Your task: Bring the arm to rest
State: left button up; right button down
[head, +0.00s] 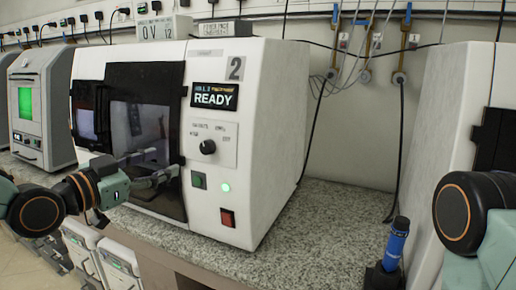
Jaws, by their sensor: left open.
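My left arm comes in from the left. Its gripper (160,177) is open in front of the dark window door (150,95) of a white machine (270,130) marked 2. I see nothing held between its fingers. Whether the fingers touch the door or its frame I cannot tell. My right arm shows at the right edge as a teal and black joint; its gripper is out of view.
The machine's display (214,97) reads READY, with a knob, a lit green light and a red switch (227,217) below. A blue cylinder (396,243) stands upright in a dark holder on the speckled counter (320,225). Another white machine (455,100) stands right; bare counter lies between.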

pick_arm(q)
jog(key=s+d+f+n+g+y, duration=0.1)
jog(key=s+f+n+g+y, duration=0.3)
jog(key=f, duration=0.8)
jog(key=s+d+f+n+g+y, duration=0.1)
jog(key=s+f+n+g, duration=0.3)
jog(key=f, duration=0.8)
jog(key=s+f+g+y, duration=0.1)
jog(key=s+f+g, duration=0.1)
jog(key=s+f, duration=0.4)
jog(key=s+f+g, duration=0.3)
jog(key=s+f, duration=0.3)
jog(key=s, duration=0.7)
jog(key=s+f+g+y, duration=0.1)
jog(key=s+f+g, duration=0.1)
jog(key=s+f, duration=0.5)
jog(key=s, duration=0.3)
jog(key=shift+s+d+n+y, duration=0.25)
jog(key=shift+n+y, duration=0.05)
jog(key=shift+n, duration=0.1)
jog(key=shift+w, duration=0.1)
